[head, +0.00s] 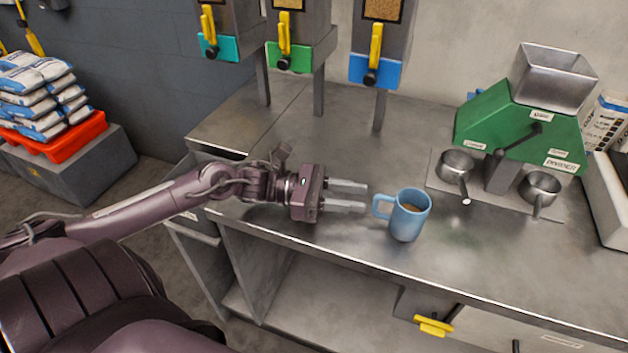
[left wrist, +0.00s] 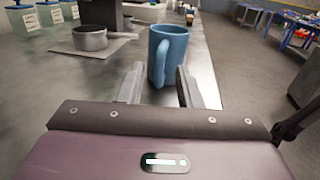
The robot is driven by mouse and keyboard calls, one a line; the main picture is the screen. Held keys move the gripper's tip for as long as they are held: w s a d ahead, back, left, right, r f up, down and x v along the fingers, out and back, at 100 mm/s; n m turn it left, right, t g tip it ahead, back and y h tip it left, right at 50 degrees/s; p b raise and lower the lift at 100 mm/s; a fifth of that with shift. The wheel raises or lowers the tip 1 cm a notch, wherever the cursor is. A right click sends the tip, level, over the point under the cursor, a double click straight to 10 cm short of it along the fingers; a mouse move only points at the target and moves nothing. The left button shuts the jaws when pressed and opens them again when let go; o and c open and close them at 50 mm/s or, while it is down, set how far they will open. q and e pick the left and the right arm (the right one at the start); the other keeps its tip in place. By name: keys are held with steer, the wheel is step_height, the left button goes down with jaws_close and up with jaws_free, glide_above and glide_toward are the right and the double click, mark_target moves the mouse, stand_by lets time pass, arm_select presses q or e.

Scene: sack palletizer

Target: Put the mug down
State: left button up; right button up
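A light blue mug (head: 408,218) with brown contents stands upright on the metal counter (head: 330,170), near its front edge. Its handle points left, toward my left gripper (head: 352,197). The left gripper is open, its two fingers parallel to the counter and spread apart, with tips just short of the handle. In the left wrist view, the mug (left wrist: 168,55) stands beyond the gap between the fingers (left wrist: 157,88), with its handle facing me. Nothing is between the fingers. My right gripper is in neither view.
A green machine (head: 520,120) with a hopper and two metal cups, one a silver cup (head: 456,166), stands to the right of the mug. Dispensers with yellow levers (head: 376,45) hang at the back. Sacks (head: 40,90) are stacked far left.

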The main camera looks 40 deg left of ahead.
arm_select(q)
steer(key=v, duration=0.9)
stand_by(0.4)
